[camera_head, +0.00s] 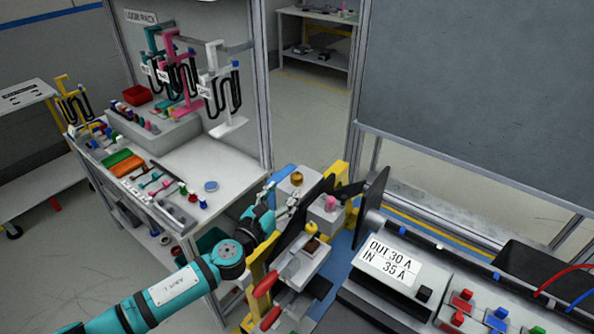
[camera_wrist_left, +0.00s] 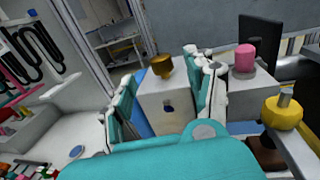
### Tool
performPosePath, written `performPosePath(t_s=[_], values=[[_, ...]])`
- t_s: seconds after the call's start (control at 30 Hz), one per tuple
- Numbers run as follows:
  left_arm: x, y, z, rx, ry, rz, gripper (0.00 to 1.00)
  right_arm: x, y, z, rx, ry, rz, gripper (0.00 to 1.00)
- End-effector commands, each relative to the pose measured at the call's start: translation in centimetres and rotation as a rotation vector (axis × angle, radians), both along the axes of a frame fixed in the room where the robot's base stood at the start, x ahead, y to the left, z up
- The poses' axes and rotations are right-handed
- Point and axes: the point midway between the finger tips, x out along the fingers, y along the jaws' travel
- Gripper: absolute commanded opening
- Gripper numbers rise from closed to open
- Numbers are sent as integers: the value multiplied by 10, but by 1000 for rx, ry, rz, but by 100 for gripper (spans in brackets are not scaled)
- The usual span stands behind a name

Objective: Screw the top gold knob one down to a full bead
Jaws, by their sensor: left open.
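The gold knob (camera_head: 297,178) sits on top of a light grey block at the far end of the dashboard module. In the left wrist view the gold knob (camera_wrist_left: 161,66) stands upright on its block (camera_wrist_left: 165,105). My left gripper (camera_head: 283,200) is open and empty, on the near side of this block in the head view. In the wrist view its two teal and white fingers (camera_wrist_left: 165,95) are apart, one to each side of the block. The knob shows between them near fingertip height; I see no contact. My right gripper is not in view.
A pink knob (camera_head: 330,203) and a yellow knob (camera_head: 311,228) stand close by on neighbouring blocks. A dark panel (camera_head: 371,205) rises to the right. Red-handled clamps (camera_head: 266,284) are in front. A workbench (camera_head: 215,170) with small parts stands left.

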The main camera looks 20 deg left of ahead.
Motion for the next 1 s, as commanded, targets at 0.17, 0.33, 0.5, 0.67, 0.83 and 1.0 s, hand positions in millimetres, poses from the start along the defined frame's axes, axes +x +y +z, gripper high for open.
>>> performPosePath(t_s=[0.17,0.33,0.5,0.67,0.83,1.0], values=[[39,-7,2,-4,-1,3,55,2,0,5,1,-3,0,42],[65,-12,0,-3,-1,3,55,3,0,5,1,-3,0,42],[77,-15,0,-2,-1,1,55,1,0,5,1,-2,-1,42],[80,-15,0,-2,1,1,55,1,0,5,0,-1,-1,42],[80,-15,0,-2,0,1,54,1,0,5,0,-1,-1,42],[80,-15,0,-2,0,1,32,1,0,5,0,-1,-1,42]])
